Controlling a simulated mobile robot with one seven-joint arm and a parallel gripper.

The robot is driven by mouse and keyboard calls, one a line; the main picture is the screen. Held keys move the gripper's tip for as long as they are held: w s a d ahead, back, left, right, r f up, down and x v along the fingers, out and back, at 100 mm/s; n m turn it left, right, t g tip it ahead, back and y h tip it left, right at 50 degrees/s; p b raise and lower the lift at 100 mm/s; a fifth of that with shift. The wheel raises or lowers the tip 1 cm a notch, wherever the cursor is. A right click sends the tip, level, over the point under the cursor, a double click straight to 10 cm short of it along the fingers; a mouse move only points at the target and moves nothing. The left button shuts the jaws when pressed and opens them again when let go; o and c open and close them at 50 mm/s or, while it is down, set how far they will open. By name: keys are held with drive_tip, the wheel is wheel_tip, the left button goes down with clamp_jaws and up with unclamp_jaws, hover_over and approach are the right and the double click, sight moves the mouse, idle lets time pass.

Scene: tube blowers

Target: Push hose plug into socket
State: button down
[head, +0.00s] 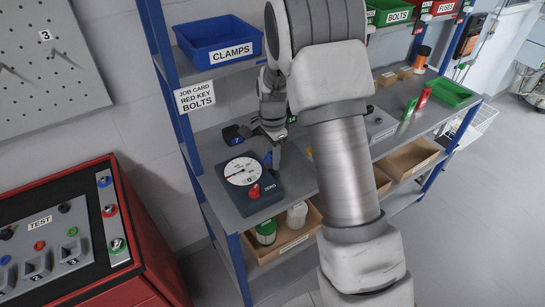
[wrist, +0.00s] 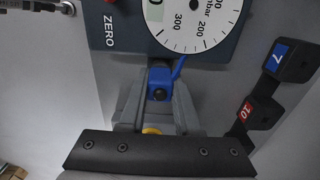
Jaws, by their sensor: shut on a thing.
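The dark gauge box (head: 250,187), with a white dial and a red knob, stands on the bench at the left. My gripper (head: 273,157) points down at the right edge of the box. In the wrist view my gripper (wrist: 157,98) is shut on the hose plug, a blue fitting (wrist: 159,82) with a dark round opening and a thin blue arm to its upper right. The fitting is right beside the lower edge of the gauge box (wrist: 120,22). A yellow round part (wrist: 152,131) shows between the fingers. The socket is not clear, and I cannot tell whether plug and socket touch.
Black blocks tagged 7 (wrist: 292,58) and 10 (wrist: 259,111) lie near the box and fingers. A blue CLAMPS bin (head: 218,42) is on the shelf above. A red TEST console (head: 75,240) stands at the lower left. An open drawer (head: 284,240) holds containers below the bench.

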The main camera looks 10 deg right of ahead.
drive_tip(key=shift+f+b, duration=0.35)
drive_tip(key=shift+f, duration=0.35)
idle(0.9)
drive_tip(key=c, duration=0.5)
unclamp_jaws()
wheel_tip(320, 180, up, 17)
drive_tip(key=p, duration=0.3)
drive_tip(key=s+r+n+t+p, duration=0.1)
drive_tip(key=s+r+n+t, duration=0.1)
drive_tip(key=s+r+n, duration=0.65)
drive_tip(key=shift+s+d+r+n+t+p, duration=0.1)
drive_tip(key=shift+s+r+n+t+p, duration=0.45)
drive_tip(key=shift+s, duration=2.55)
drive_tip(key=shift+s+r+n+t+p, duration=0.1)
drive_tip(key=shift+s+r+n+t, duration=0.85)
drive_tip(key=shift+s, duration=2.1)
drive_tip(key=shift+s+d+r+n+t+p, duration=0.1)
drive_tip(key=shift+s+r+n+t+p, duration=0.25)
drive_tip(key=shift+s+r+n, duration=1.8)
